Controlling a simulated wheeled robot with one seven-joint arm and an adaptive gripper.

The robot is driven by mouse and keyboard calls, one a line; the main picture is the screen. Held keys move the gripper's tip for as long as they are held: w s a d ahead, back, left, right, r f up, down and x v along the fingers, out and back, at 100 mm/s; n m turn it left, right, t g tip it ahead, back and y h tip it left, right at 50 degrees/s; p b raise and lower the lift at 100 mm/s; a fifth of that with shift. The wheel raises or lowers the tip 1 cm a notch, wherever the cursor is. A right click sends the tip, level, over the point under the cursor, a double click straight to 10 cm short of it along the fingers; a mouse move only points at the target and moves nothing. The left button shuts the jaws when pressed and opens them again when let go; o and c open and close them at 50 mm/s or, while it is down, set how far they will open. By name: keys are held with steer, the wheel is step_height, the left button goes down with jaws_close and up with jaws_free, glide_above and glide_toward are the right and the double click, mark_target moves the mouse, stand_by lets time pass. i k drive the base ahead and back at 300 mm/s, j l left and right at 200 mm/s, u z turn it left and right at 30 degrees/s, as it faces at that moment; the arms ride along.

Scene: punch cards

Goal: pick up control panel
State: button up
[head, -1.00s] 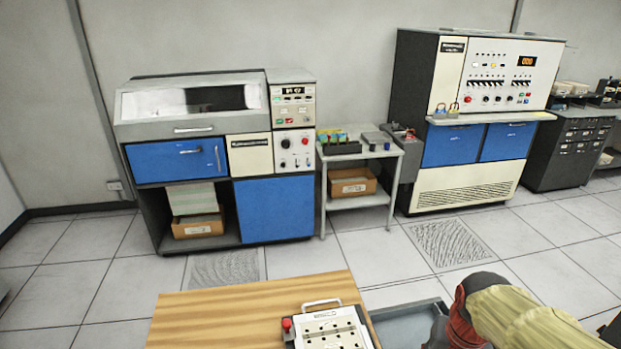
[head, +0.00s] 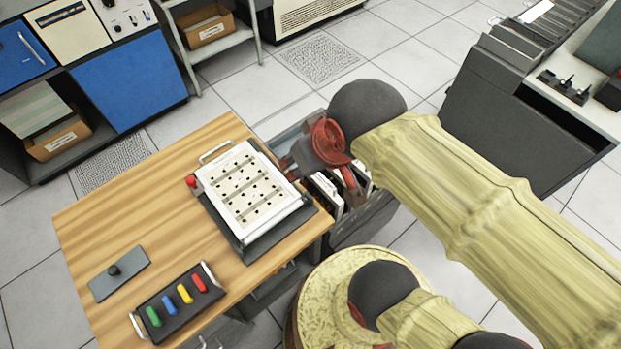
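A white perforated panel (head: 243,190) with a metal handle at its back edge lies in a dark tilted frame on the wooden table. A dark box with green, blue, yellow and red levers (head: 178,303) and end handles lies at the table's front left. Which of the two is the control panel, I cannot tell from the picture alone. My gripper (head: 296,163) hangs just right of the white panel, above the table's right edge. My own red and black wrist covers much of it, so its fingers are unclear. I see nothing clearly held.
A red knob (head: 191,181) is beside the white panel. A grey plate with a black knob (head: 118,272) lies at the table's left. Several upright panels stand in an open drawer (head: 346,190) under my wrist. The wooden table (head: 125,217) is bare at its back left.

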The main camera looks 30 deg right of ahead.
mark_target(317, 185)
steer(key=l+z, duration=0.4)
steer(key=i+l+z, duration=0.1)
steer(key=l+z, duration=0.3)
steer(key=l, duration=0.15)
